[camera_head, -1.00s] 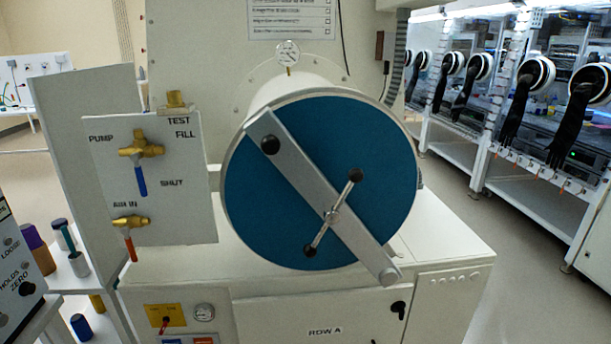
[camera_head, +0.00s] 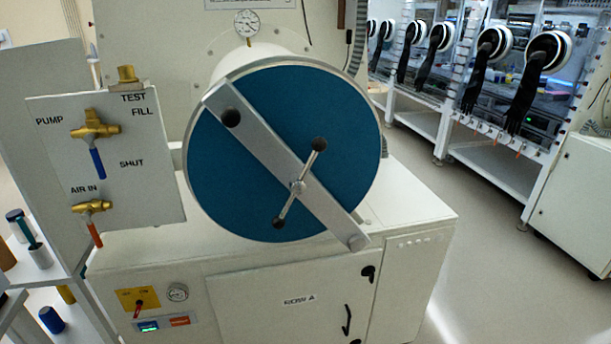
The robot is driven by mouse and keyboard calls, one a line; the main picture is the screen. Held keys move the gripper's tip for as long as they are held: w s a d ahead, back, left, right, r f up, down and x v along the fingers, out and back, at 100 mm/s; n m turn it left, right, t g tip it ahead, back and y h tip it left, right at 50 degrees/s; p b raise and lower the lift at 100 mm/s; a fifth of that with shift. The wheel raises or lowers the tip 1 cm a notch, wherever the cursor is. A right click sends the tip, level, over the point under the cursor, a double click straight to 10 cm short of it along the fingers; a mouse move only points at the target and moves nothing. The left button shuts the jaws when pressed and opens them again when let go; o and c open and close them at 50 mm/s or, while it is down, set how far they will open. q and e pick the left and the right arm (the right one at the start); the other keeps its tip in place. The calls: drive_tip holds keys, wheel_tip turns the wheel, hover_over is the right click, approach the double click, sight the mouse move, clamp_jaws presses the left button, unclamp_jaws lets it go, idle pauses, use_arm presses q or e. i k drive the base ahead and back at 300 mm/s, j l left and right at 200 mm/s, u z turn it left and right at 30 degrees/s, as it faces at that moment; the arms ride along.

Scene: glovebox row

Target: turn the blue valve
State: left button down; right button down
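The blue valve handle (camera_head: 98,163) hangs straight down, slightly tilted, from a brass valve body (camera_head: 95,130) on a white panel (camera_head: 150,190) at the left. The labels PUMP, FILL, TEST and SHUT surround this valve; its handle points down, left of the word SHUT. Below it, a second brass valve (camera_head: 92,206) marked AIR IN has a red-orange handle (camera_head: 95,235), also pointing down. Neither of my grippers shows in the head view.
A round blue chamber door (camera_head: 235,185) with a diagonal grey bar (camera_head: 260,145) and a crank handle (camera_head: 298,187) stands right of the panel. A gauge (camera_head: 247,22) is above. A shelf with small cylinders (camera_head: 40,257) is at lower left. Gloveboxes (camera_head: 480,110) line the right; floor before them is clear.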

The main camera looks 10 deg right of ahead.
sight(89, 139)
drive_tip(key=i+l, duration=0.35)
drive_tip(key=i, duration=0.15)
drive_tip(key=i+l, duration=0.3)
drive_tip(key=i, duration=0.15)
drive_tip(key=i+l+u, duration=0.15)
drive_tip(key=u, duration=1.4)
